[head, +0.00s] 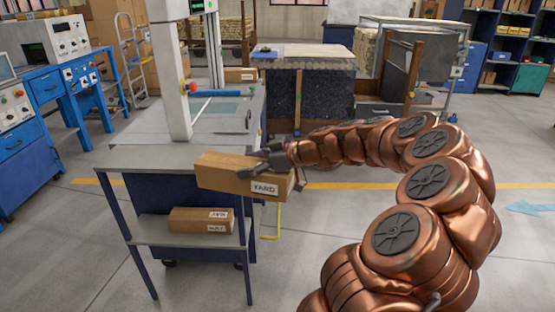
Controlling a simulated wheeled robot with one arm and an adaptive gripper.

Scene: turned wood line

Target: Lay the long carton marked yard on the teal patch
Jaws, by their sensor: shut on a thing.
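The long brown carton marked YARD (225,177) is in my gripper (262,163), which is shut on its right part from above and behind. The carton lies roughly level at the front right corner of the grey table (140,158), its label facing me. I cannot tell whether it touches the table top.
Another labelled carton (188,220) lies on the table's lower shelf. A small carton (240,75) sits at the bench's far end. Blue machines (75,85) stand left.

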